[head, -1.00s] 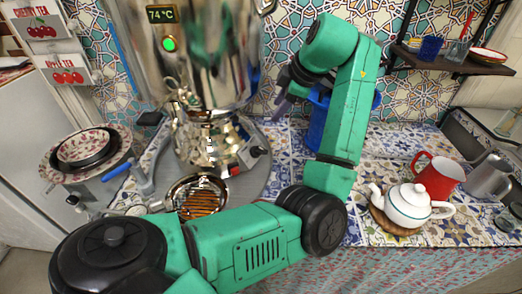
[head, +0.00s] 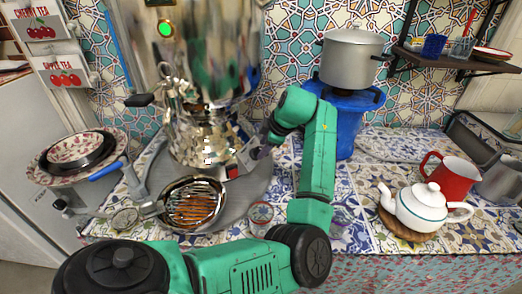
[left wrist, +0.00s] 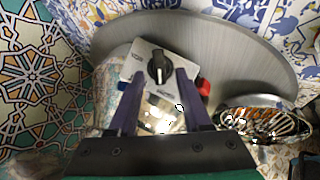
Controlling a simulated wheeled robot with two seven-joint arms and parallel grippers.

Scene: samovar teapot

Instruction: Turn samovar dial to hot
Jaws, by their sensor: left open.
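The samovar (head: 205,60) stands on a round grey tray at the left of the counter. At its base is a silver control box (head: 247,156) with a red part on its side. In the left wrist view the black dial (left wrist: 158,66) sits on this box's plate (left wrist: 140,62), whose lettering is too small to read. My left gripper (head: 265,143) is close to the box. In the left wrist view its open fingers (left wrist: 160,78) lie on either side of the dial, apart from it, with nothing held. My right gripper is not in view.
A brazier with a glowing grill (head: 193,204) stands in front of the samovar. Stacked bowls (head: 75,150) are at left. A blue stand with a pot (head: 350,57) is behind my arm. A white teapot (head: 420,206) and red mug (head: 455,178) stand at right.

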